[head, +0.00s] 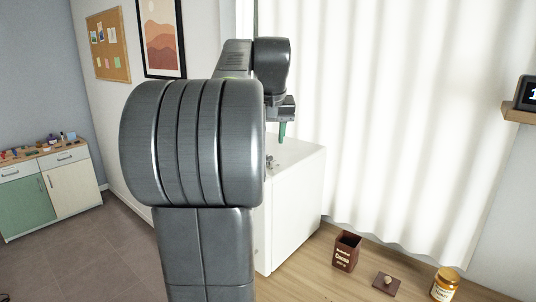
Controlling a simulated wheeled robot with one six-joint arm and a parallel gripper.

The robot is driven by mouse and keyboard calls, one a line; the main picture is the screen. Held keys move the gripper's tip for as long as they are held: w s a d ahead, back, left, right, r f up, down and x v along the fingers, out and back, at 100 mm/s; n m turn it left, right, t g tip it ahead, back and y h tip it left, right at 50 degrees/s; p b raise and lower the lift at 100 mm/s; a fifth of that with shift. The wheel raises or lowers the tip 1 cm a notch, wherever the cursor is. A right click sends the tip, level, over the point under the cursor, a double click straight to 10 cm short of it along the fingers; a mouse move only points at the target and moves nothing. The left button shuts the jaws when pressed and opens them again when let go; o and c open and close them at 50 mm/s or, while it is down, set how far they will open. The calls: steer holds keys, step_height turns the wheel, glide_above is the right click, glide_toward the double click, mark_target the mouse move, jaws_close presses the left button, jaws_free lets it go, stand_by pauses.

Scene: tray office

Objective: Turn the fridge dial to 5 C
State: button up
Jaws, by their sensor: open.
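The white fridge (298,205) stands on the wooden surface, right of my arm, which hides its left part. My gripper (282,133) points down above the fridge's top and shows a green finger. It is open, with nothing visible held in it, and seems apart from the top. A small greyish item (270,161) shows at the fridge's top by my arm's edge; I cannot tell whether it is the dial. No dial marking or setting can be read.
A brown cocoa tin (345,252), open at the top, a dark lid (386,283) and a honey jar (445,284) stand or lie on the wooden surface (310,280) right of the fridge. A white curtain (400,120) hangs behind. A low cabinet (48,185) is far left.

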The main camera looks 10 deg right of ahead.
mark_target(268, 156)
steer(key=x, duration=0.6)
steer(key=shift+w+f, duration=0.1)
steer(key=shift+f, duration=0.15)
steer(key=c, duration=1)
